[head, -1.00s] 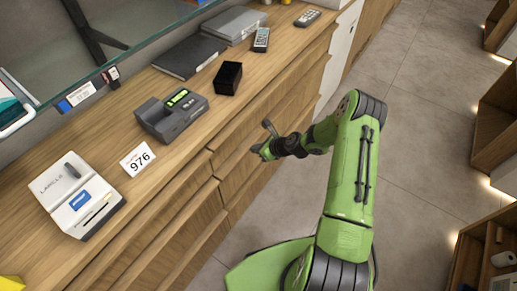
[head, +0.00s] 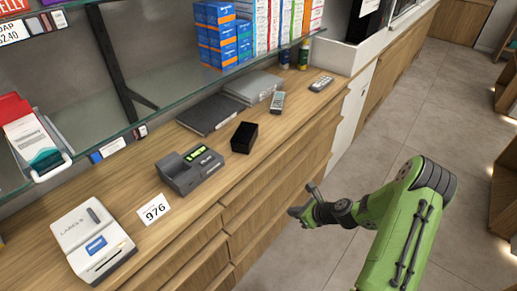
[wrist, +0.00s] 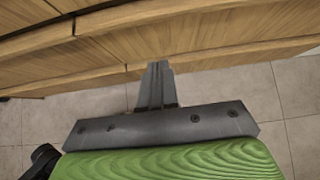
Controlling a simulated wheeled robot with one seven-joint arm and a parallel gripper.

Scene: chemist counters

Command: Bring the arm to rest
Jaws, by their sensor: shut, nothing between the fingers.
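My gripper (head: 303,200) is at the end of my green arm (head: 396,235), in front of the wooden drawers and clear of the counter top. It is shut and empty. In the wrist view the closed fingers (wrist: 157,88) point toward the drawer fronts (wrist: 180,52), with tiled floor below. The arm is bent, with its elbow to the right over the floor.
The wooden counter (head: 185,222) carries a label printer (head: 92,240), a 976 card (head: 155,209), a card terminal (head: 190,172), a black box (head: 244,137) and remotes (head: 277,101). A glass shelf (head: 150,120) overhangs it. Open tiled floor (head: 440,110) lies to the right.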

